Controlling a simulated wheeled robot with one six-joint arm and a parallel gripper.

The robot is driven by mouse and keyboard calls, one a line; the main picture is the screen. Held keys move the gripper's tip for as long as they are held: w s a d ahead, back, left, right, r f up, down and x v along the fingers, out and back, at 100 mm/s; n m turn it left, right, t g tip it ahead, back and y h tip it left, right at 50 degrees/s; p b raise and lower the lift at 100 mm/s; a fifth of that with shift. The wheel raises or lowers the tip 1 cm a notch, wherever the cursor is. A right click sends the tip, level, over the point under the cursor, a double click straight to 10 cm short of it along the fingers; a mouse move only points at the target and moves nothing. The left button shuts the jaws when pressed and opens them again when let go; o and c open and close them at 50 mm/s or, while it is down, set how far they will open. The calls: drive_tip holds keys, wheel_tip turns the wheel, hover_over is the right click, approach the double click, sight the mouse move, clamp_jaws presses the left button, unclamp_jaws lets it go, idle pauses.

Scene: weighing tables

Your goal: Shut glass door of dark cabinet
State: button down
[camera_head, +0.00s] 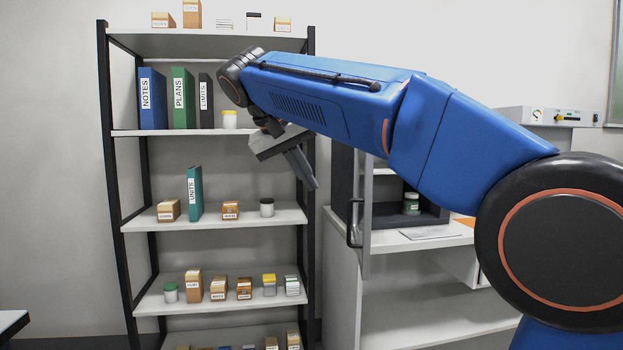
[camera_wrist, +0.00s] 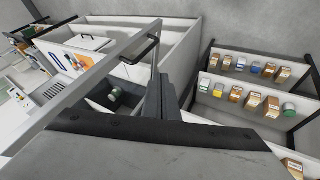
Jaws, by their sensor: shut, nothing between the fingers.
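The dark cabinet (camera_head: 342,185) stands on a white counter, partly hidden behind my arm. Its glass door (camera_head: 366,225) stands open, seen nearly edge-on, with a dark bar handle (camera_head: 353,228) on it. In the wrist view the door's grey frame (camera_wrist: 88,82) slants across the left, with the handle (camera_wrist: 145,48) near its upper end. My gripper (camera_head: 313,184) is shut and empty, pointing down to the left of the door and apart from the handle in the head view. Its fingers also show in the wrist view (camera_wrist: 164,80), right of the door frame.
A green-lidded jar (camera_head: 411,204) is inside the cabinet. A shelf rack (camera_head: 210,132) with binders, boxes and jars stands at the left, close behind my gripper. A paper sheet (camera_head: 430,232) lies on the counter in front of the cabinet.

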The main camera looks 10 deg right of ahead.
drive_tip(key=w+d+f, duration=0.2)
drive_tip(key=d+f, duration=0.3)
drive_tip(key=d, duration=0.2)
drive_tip(key=shift+d+f, duration=0.25)
drive_tip(key=shift+f, duration=0.15)
drive_tip(key=shift+w+d, duration=0.1)
